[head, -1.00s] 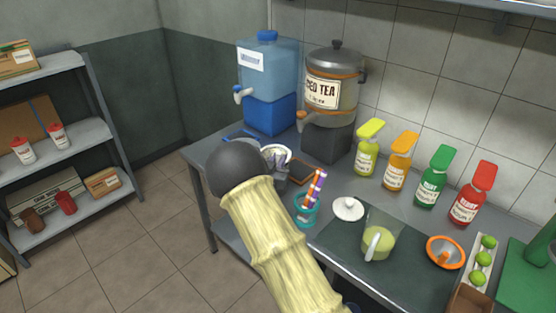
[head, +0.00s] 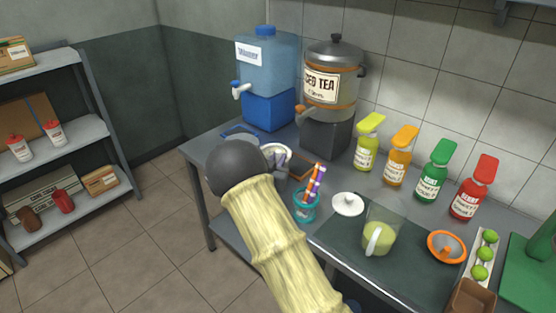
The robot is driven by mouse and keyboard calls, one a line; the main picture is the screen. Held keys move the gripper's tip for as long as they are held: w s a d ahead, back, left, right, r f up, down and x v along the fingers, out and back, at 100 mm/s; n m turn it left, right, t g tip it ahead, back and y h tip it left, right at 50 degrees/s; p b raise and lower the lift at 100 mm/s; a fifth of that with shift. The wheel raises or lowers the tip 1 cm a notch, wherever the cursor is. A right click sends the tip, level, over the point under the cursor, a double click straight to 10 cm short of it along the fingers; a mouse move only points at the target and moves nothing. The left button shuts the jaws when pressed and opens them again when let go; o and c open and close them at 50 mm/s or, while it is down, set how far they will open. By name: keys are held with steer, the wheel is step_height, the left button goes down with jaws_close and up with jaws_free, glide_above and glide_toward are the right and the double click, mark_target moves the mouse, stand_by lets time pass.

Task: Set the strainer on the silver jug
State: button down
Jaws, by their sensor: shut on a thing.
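A pale round rim with a grey inside, which looks like the strainer (head: 278,153), shows at the far left part of the counter, just right of my arm's dark round joint. My gripper (head: 281,179) shows only as a small grey part beside that joint; it is shut on what looks like the strainer, but the fingers are mostly hidden by my arm. The silver jug cannot be clearly made out; the area under the pale rim is hidden by my arm. I cannot tell whether the rim touches anything below it.
A teal cup of straws (head: 306,206) stands close to my arm's right. A glass pitcher of green juice (head: 381,238), a white lid (head: 348,204) and an orange-rimmed bowl (head: 447,246) lie further right. An iced tea urn (head: 331,88) and water dispenser (head: 267,75) stand behind.

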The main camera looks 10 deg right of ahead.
steer(key=shift+s+a+f, duration=0.15)
steer(key=shift+a+f, duration=0.1)
steer(key=shift+a, duration=0.05)
steer(key=c, duration=0.8)
jaws_free()
steer(key=shift+d, duration=0.1)
steer(key=shift+o, duration=0.2)
steer(key=shift+r, duration=0.1)
steer(key=shift+r, duration=0.15)
steer(key=shift+r+p, duration=1.9)
steer(key=shift+r, duration=1.45)
